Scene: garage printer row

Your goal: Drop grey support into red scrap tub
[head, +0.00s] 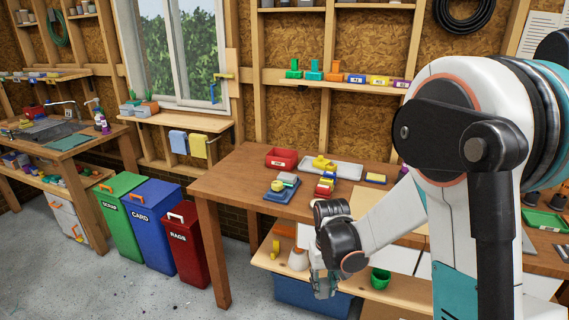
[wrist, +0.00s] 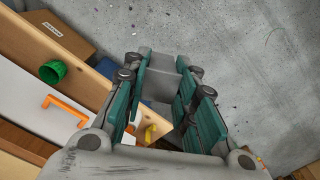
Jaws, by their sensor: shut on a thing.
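My gripper (head: 322,284) hangs low in front of the workbench, beside its lower shelf, with its fingers pointing down. In the wrist view its teal-padded fingers (wrist: 164,92) are shut on a grey block-like piece, the grey support (wrist: 162,66), with bare concrete floor beyond it. The support cannot be made out clearly in the head view. The red scrap tub (head: 282,158) sits upright on the workbench top, toward the back left, above and behind my gripper. Its label is too small to read, and its inside is mostly hidden.
A green cup (head: 380,278) stands on the lower shelf. Green, blue and red bins (head: 183,245) stand on the floor at left.

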